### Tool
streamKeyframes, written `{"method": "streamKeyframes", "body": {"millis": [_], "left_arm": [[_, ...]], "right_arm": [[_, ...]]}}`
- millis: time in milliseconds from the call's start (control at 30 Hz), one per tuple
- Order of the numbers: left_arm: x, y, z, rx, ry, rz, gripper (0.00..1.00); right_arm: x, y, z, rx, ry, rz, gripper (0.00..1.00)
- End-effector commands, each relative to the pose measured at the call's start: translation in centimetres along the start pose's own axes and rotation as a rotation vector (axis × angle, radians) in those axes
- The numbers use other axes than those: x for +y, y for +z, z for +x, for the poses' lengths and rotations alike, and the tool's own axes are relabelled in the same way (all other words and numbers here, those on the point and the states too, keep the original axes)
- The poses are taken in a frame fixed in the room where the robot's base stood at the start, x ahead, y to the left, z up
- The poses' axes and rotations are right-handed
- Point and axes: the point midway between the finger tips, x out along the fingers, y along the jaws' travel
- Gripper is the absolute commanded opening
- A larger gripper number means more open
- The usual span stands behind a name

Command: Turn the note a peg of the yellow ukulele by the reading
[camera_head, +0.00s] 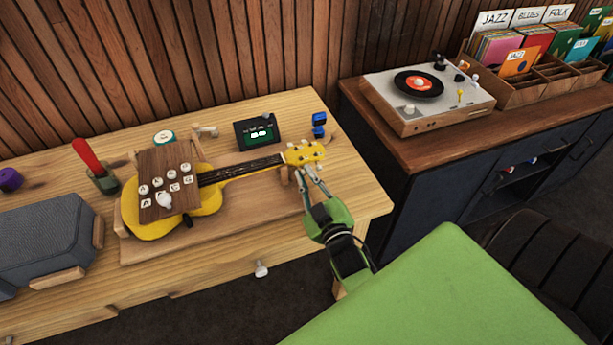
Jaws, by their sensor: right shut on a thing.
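The yellow ukulele (210,203) lies on a wooden board on the workbench, its neck pointing right and its headstock (303,153) near the bench's right end. Small pale pegs show along the headstock's edges. My right gripper (309,172) reaches up from below and is shut on a peg at the headstock's near edge; its fingertips largely hide that peg. A dark tuner (257,132) with a lit green screen stands behind the neck; its reading is too small to make out. My left gripper is out of view.
A wooden panel with lettered buttons (158,168) covers part of the ukulele's body. A red-handled tool (88,155), a grey case (45,240) and a blue clip (319,125) are on the bench. A turntable (440,110) and record crates stand on the cabinet at right.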

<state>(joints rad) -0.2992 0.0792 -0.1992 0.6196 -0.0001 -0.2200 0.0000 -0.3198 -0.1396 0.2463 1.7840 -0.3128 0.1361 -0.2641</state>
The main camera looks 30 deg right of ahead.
Motion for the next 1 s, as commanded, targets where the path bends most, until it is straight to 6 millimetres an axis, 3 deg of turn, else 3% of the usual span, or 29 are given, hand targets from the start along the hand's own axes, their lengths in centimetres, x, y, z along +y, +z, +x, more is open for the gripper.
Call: {"method": "streamKeyframes", "body": {"millis": [133,167,567,1000], "left_arm": [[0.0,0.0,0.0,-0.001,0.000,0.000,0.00],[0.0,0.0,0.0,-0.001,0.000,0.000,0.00],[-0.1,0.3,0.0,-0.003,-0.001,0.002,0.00],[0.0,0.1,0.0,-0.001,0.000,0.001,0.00]], "right_arm": [[-0.1,0.2,0.0,-0.004,-0.001,0.001,0.00],[-0.1,0.2,0.0,-0.004,-0.001,0.001,0.19],[0.2,-0.3,0.0,-0.001,0.000,0.001,0.19],[4.0,-6.8,0.0,0.003,0.001,0.001,0.19]]}}
